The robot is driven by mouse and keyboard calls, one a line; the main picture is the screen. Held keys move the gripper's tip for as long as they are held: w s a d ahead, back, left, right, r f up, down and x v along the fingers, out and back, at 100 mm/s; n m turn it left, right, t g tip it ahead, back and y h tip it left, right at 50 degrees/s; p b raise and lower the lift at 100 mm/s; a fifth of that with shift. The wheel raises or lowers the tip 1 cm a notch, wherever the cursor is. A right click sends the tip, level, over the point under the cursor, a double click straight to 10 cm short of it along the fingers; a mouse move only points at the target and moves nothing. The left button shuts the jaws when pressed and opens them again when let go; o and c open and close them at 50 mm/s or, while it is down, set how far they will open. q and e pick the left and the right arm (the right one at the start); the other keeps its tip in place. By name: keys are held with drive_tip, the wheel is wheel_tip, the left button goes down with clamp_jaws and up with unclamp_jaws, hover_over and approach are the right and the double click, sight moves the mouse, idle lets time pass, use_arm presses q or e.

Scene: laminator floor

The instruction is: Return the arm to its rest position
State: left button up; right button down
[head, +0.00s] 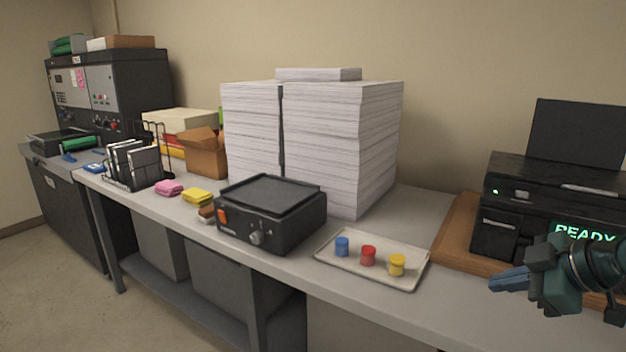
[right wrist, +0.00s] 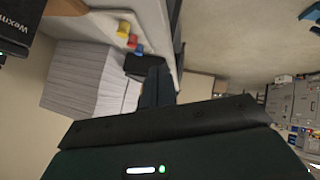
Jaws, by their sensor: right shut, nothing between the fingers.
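My right gripper (head: 509,280) is at the right of the head view, in front of the black printer (head: 511,199) and its wooden board (head: 452,236). Its fingers are together and empty, pointing left. In the right wrist view the closed fingers (right wrist: 157,87) show at the middle, over a sideways view of the bench. My left gripper is in neither view.
A tray (head: 331,268) with blue, red and yellow pots lies left of my right gripper. A black laminator-like device (head: 271,212) and tall paper stacks (head: 345,140) stand further left. A file rack (head: 133,165) and a cardboard box (head: 207,157) are beyond. The bench's front right is clear.

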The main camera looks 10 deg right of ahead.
drive_tip(key=s+a+f+m+h, duration=0.1)
drive_tip(key=a+f+m, duration=0.2)
drive_tip(key=f, duration=0.8)
drive_tip(key=s+a+f+m, duration=0.2)
drive_tip(key=a+f, duration=0.1)
drive_tip(key=f, duration=0.8)
drive_tip(key=s+a+f+m+t, duration=0.2)
drive_tip(key=s+a+f+m, duration=0.1)
drive_tip(key=s+a+f, duration=0.8)
drive_tip(key=s+a, duration=0.1)
drive_tip(key=a, duration=0.3)
drive_tip(key=shift+s+a+f+m+h, duration=0.2)
drive_tip(key=shift+f+m+h, duration=0.1)
drive_tip(key=shift+m, duration=0.1)
